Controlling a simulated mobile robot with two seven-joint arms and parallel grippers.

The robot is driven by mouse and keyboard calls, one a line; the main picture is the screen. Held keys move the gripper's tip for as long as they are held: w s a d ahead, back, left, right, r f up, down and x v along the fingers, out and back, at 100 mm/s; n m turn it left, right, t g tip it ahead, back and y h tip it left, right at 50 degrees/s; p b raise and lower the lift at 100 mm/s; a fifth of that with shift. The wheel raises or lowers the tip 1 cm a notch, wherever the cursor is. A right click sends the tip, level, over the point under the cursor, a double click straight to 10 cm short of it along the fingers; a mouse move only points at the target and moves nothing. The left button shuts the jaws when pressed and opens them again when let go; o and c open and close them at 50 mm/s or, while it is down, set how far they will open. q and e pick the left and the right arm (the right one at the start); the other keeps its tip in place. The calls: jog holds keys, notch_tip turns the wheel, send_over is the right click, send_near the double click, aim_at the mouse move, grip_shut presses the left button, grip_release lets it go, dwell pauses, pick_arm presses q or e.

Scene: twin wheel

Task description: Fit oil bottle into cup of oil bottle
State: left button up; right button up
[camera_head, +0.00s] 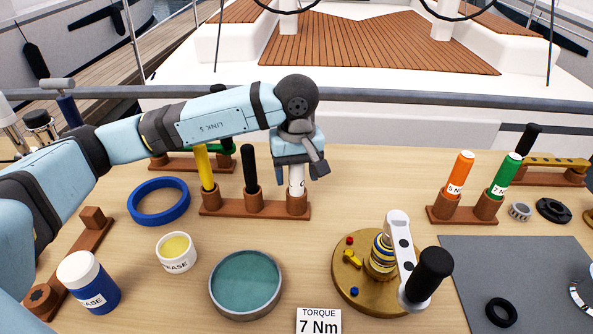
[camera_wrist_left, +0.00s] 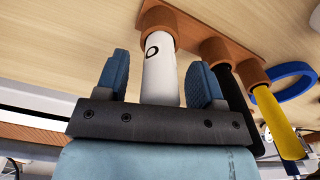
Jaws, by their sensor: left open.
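The white oil bottle (camera_head: 297,184), with part of a dark letter showing, stands about upright with its lower end in the brown cup (camera_head: 297,205) at the right end of a three-cup rack. In the left wrist view the bottle (camera_wrist_left: 160,78) runs into the cup (camera_wrist_left: 158,22). My left gripper (camera_head: 301,168) is over the bottle's upper part, pointing down. Its blue fingers stand open on either side of the bottle, with gaps showing in the left wrist view (camera_wrist_left: 158,72). The bottle's top is hidden by the gripper. My right gripper is not in view.
The same rack holds a yellow tool (camera_head: 204,168) and a black-handled tool (camera_head: 250,168). A blue ring (camera_head: 159,216), grease tub (camera_head: 176,266), teal-lined dish (camera_head: 246,284) and winch (camera_head: 383,253) lie nearer. Bare table lies right of the rack.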

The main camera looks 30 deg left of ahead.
pick_arm(q)
notch_tip(320, 180, up, 14)
jog(key=p, duration=0.1)
jog(key=shift+f, duration=0.1)
dwell(0.7)
